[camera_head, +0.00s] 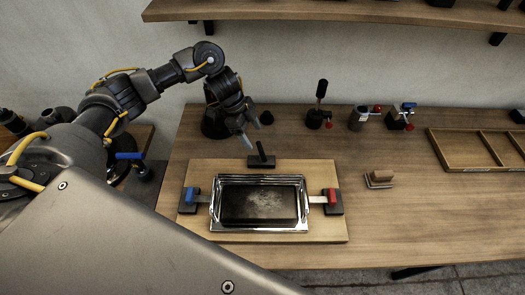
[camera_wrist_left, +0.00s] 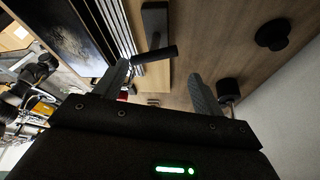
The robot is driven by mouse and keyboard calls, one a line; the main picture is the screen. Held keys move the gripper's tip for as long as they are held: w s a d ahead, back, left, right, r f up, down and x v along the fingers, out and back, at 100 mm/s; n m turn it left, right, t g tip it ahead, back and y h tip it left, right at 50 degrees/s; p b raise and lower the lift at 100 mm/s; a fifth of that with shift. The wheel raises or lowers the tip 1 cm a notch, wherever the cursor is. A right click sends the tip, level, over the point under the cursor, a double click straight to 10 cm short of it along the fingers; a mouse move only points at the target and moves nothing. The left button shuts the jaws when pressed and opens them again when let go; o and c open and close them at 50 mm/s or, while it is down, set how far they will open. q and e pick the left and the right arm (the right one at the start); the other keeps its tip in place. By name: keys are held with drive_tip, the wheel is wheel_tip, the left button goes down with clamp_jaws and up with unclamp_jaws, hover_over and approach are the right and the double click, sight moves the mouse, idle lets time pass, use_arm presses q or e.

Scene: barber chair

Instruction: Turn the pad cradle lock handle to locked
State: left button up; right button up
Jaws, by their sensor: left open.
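The pad cradle is a shiny metal frame (camera_head: 216,218) around a dark, scuffed pad (camera_head: 260,205), lying on a wooden board (camera_head: 330,175). A black lever handle (camera_head: 261,149) rises from a small dark base (camera_head: 262,163) behind the frame. In the left wrist view the handle (camera_wrist_left: 155,54) is a black rod lying ahead of the fingertips, apart from both. My left gripper (camera_head: 249,127) is open and empty, just behind and above the handle. Its fingers also show in the left wrist view (camera_wrist_left: 160,72). My right gripper is out of view.
A blue clamp (camera_head: 190,196) and a red clamp (camera_head: 332,197) flank the frame. A small wooden-topped block (camera_head: 380,178) sits to the right. Several tools stand at the back, including a black-handled one (camera_head: 319,105). A divided wooden tray (camera_head: 462,162) lies far right.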

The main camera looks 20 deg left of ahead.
sight(259, 147)
use_arm(q)
drive_tip(key=p+x, duration=0.2)
drive_tip(key=x, duration=0.6)
drive_tip(key=shift+d+f, duration=0.1)
drive_tip(key=shift+f, duration=0.15)
drive_tip(key=shift+d+f, duration=0.2)
drive_tip(key=shift+f, duration=0.45)
